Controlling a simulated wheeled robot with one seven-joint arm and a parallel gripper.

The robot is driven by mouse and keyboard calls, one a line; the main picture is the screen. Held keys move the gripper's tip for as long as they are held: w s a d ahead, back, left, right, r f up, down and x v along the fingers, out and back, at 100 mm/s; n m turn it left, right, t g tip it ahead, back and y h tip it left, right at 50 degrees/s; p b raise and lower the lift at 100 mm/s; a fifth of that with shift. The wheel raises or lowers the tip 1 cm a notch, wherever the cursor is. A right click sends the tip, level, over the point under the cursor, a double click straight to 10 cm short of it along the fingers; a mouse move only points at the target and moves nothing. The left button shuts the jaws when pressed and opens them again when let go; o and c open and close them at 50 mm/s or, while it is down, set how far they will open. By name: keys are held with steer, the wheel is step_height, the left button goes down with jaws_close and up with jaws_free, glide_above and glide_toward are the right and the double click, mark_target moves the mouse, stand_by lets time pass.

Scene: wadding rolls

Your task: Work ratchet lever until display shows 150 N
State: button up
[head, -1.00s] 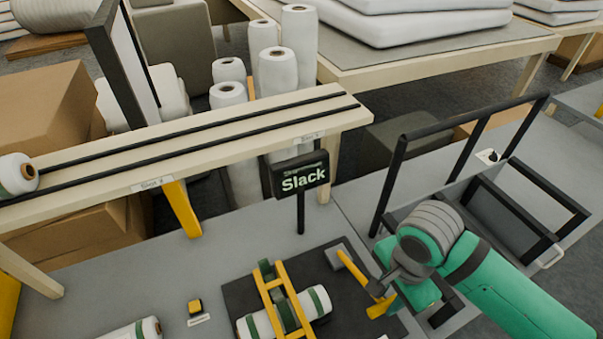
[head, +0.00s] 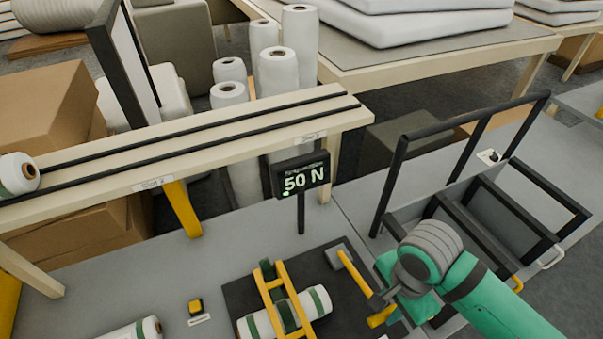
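The display (head: 302,177) on a black post behind the mat reads "50 N", with a small green light at its lower left. The yellow ratchet lever (head: 354,272) rises at a tilt from a grey block (head: 338,254) on the dark mat. A white roll with green bands (head: 318,302) lies on the mat under a yellow frame (head: 283,292). My gripper (head: 378,307) is at the right of the lever, close to its lower end. The green and grey wrist hides part of the fingers, so their opening and any contact with the lever cannot be made out.
A wooden rack (head: 230,128) with black rails stands behind the display. A black-framed bin (head: 497,215) with a tall rail is to the right of my arm. A small yellow button (head: 195,306) and another roll (head: 140,329) lie left of the mat.

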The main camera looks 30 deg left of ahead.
step_height(320, 180, up, 10)
steer(key=w+a, duration=0.2)
steer(key=shift+a+f, duration=0.25)
steer(key=shift+a, duration=0.05)
stand_by(0.5)
steer(key=shift+s, duration=0.15)
steer(key=shift+f, duration=0.1)
stand_by(0.4)
